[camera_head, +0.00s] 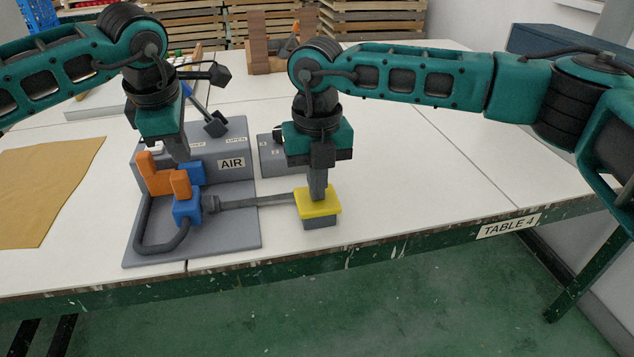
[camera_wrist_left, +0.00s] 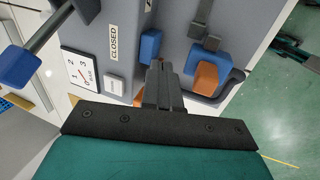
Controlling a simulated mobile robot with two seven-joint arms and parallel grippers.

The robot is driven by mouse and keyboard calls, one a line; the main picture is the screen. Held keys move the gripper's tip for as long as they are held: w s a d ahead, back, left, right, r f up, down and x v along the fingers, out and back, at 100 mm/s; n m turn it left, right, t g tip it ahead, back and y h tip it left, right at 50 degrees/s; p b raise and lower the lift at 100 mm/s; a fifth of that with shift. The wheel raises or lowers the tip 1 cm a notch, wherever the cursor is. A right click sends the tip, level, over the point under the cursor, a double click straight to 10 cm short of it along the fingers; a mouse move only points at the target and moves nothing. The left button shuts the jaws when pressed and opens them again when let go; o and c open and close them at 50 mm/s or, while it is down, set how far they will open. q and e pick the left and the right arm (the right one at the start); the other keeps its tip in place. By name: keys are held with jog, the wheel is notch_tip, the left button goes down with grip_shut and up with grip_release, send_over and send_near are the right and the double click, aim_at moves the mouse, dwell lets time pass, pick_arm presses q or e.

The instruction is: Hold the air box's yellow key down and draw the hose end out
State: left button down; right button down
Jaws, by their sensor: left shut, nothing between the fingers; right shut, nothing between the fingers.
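The grey air box (camera_head: 232,174), labelled AIR, stands at the table's front left. The yellow key (camera_head: 317,207) caps a small dark block to its right. My right gripper (camera_head: 318,197) is shut and empty, pointing down with its tips at the key's top; how far the key is pressed I cannot tell. A blue hose fitting (camera_head: 187,211) with an orange tab sits at the box's front, a dark hose (camera_head: 145,238) looping from it. My left gripper (camera_head: 183,158) is shut and empty just above the blue and orange parts; its fingers (camera_wrist_left: 162,90) also show in the left wrist view.
A grey bar (camera_head: 255,201) runs between the fitting and the key's block. A tan sheet (camera_head: 45,185) lies at left. A wooden stand (camera_head: 268,50) is at the back. The tabletop right of the key is clear up to its front edge.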

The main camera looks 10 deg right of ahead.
pick_arm(q)
jog(key=shift+r, duration=0.4)
